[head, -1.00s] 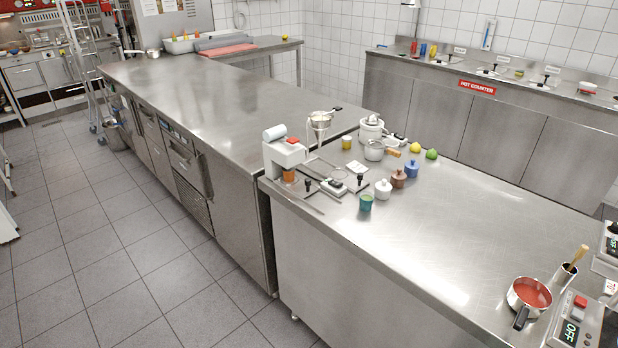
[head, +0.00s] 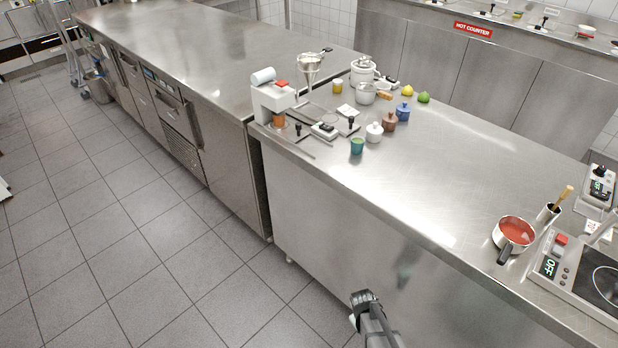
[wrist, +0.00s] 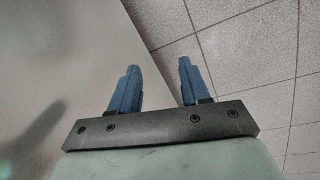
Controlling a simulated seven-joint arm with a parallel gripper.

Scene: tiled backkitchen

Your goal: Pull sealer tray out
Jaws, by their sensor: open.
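The white sealer (head: 268,99) stands at the near left corner of the steel counter, with a film roll and a red part on top. An orange cup (head: 279,119) sits low in its opening. A flat metal piece with a black knob, probably the sealer tray (head: 299,140), lies at its base; its outline is hard to tell. My gripper (head: 360,296) is low in front of the counter's side, well below and right of the sealer, touching nothing. The wrist view shows its two blue fingers (wrist: 157,88) apart and empty, with the tiled floor beyond.
A teal cup (head: 357,146), a white jar (head: 374,133) and a small grey device (head: 324,130) stand right of the sealer. A pot of red sauce (head: 514,233) stands near the front edge at right. The counter's middle is clear. Open floor (head: 140,240) lies left.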

